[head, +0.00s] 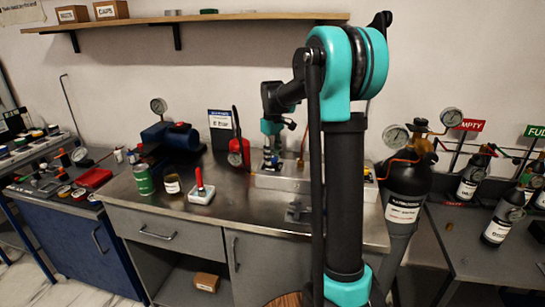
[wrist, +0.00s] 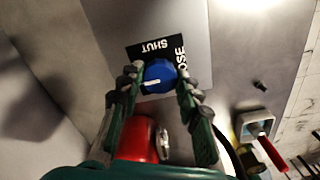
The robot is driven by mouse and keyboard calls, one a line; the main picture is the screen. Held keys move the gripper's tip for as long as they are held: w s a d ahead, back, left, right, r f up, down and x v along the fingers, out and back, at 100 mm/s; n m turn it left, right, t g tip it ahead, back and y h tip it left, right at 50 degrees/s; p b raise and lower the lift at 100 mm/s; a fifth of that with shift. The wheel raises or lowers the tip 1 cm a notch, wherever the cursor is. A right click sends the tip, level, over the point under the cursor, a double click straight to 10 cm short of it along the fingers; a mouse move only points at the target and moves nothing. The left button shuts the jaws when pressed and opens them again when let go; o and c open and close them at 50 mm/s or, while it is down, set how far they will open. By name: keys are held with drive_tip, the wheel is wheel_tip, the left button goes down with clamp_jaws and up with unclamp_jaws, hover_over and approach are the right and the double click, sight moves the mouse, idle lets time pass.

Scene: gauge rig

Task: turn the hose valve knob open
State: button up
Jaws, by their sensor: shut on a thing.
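The hose valve knob (wrist: 158,76) is blue with a white pointer line, in the wrist view. The line lies nearly level in the picture, on the knob's left lower part. A black label (wrist: 155,49) beside it reads "SHUT", and white letters ending in "OSE" show to the right. My gripper (wrist: 157,82) is shut on the knob, one finger on each side.
A red extinguisher-like bottle (head: 238,148) stands close left of my gripper. A green can (head: 144,180), a jar (head: 173,185) and a white block with a red-handled tool (head: 201,193) stand on the bench (head: 240,208). A black gas cylinder (head: 405,185) stands right.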

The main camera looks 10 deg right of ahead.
sight(273, 158)
drive_tip(key=o, duration=1.2)
drive_tip(key=shift+c, duration=0.2)
wheel_tip(273, 158, up, 12)
